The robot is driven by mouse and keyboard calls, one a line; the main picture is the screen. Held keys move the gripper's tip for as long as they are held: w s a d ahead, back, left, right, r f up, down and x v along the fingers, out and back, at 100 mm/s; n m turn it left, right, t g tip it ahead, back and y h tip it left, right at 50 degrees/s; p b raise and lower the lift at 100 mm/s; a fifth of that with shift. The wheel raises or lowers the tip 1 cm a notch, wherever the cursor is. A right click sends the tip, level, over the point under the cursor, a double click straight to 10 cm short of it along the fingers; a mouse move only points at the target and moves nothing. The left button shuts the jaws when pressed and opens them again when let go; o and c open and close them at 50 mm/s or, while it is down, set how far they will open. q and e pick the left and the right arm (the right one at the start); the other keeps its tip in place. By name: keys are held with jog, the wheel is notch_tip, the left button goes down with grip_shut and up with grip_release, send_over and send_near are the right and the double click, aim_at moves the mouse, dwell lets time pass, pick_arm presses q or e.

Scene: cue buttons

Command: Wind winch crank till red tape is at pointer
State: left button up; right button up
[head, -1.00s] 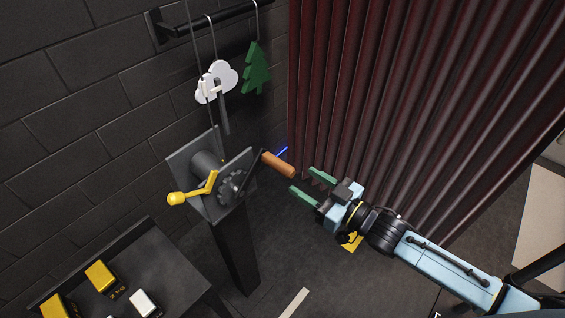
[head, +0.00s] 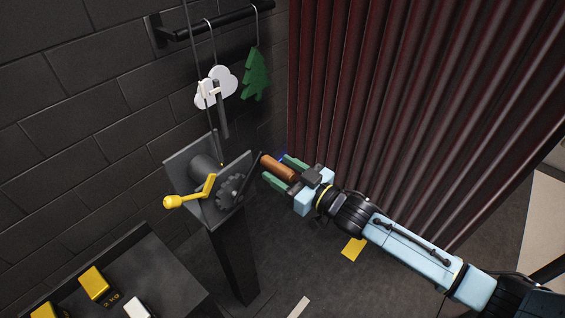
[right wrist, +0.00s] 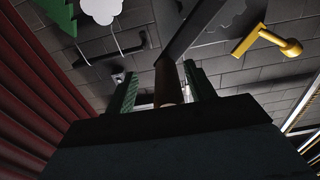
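The grey winch (head: 208,185) stands on a dark post. Its dark crank arm ends in an orange-brown wooden handle (head: 279,169) that points right. My right gripper (head: 276,168) is open, with its green fingers on either side of this handle. In the right wrist view the handle (right wrist: 166,82) stands between the fingers, with a gap on its left. A yellow lever with a round knob (head: 172,202) sticks out at the winch's left. A thin rope runs up from the winch past a small white marker (head: 209,90). I cannot make out red tape. My left gripper is not in view.
A white cloud (head: 222,80) and a green tree (head: 256,75) hang from a dark rail (head: 220,22). A dark red curtain (head: 400,90) is close behind my right arm. A dark bench (head: 165,275) with yellow and white blocks stands at lower left.

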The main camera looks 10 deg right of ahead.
jog(key=c, duration=1.1)
jog(key=shift+o, duration=0.2)
jog(key=shift+s+a+r+p, duration=0.15)
jog(key=shift+r+p, duration=0.2)
jog(key=shift+p, duration=0.05)
jog(key=s+a+r+p, duration=0.2)
jog(key=a+p, duration=0.1)
jog(key=shift+s+a+r, duration=0.1)
jog(key=shift+s+r, duration=0.05)
jog(key=shift+r, duration=0.25)
jog(key=s+a, duration=0.1)
jog(key=s+a+p, duration=0.1)
jog(key=a, duration=0.1)
jog(key=s+a+p, duration=0.1)
jog(key=shift+s+a+r, duration=0.15)
jog(key=shift+s+r, duration=0.05)
jog(key=shift+r, duration=0.1)
